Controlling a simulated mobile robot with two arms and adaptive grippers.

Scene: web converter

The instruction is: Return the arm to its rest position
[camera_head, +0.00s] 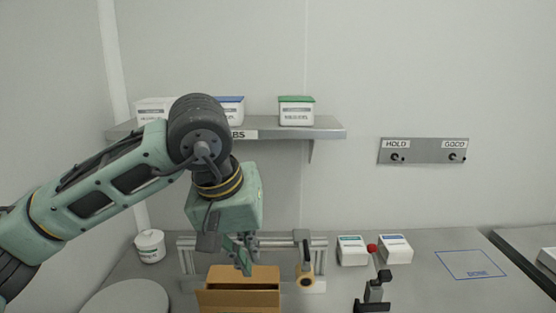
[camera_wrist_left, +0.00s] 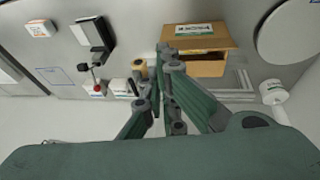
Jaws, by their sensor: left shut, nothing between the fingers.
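My left arm comes in from the left in the head view, bends at a dark elbow-like joint, and points down. My left gripper (camera_head: 245,262) is shut and empty, just above the open cardboard box (camera_head: 240,300) at the back of its opening. In the left wrist view the gripper (camera_wrist_left: 166,55) shows with its fingers together, and the cardboard box (camera_wrist_left: 205,68) lies beyond the fingertips with a white labelled item on or in it. My right gripper does not show in either view.
A metal rail frame (camera_head: 320,262) with a tan-handled tool (camera_head: 306,270) stands behind the box. A shelf (camera_head: 325,129) with labelled bins hangs above. A white jar (camera_head: 150,246) is at left.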

